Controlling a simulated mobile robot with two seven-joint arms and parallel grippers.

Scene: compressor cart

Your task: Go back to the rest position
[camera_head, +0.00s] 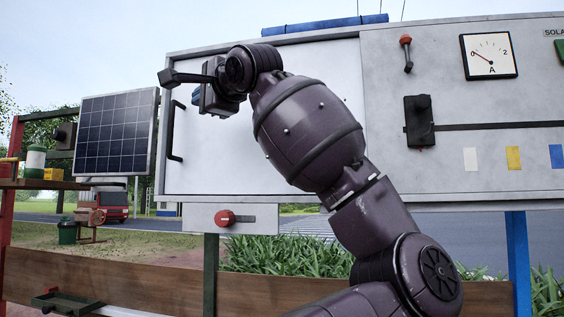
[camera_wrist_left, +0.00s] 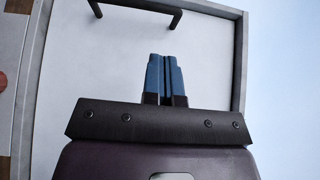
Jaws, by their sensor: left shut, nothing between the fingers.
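My left gripper (camera_head: 196,94) is raised in front of the white panel door (camera_head: 210,150) of the cabinet, near its upper left part. In the left wrist view the two blue fingers (camera_wrist_left: 164,80) are together with nothing between them. The door's black handle (camera_head: 174,131) is lower left of the gripper in the head view, apart from it. The handle also shows in the left wrist view (camera_wrist_left: 140,9), beyond the fingertips. My left arm covers part of the door and panel. My right gripper is not in view.
Right of the door are a red-tipped lever (camera_head: 407,53), a gauge (camera_head: 489,56) and a black switch (camera_head: 419,121). A red knob (camera_head: 225,218) sits below. A solar panel (camera_head: 115,132) and a shelf (camera_head: 45,184) with small items stand at left.

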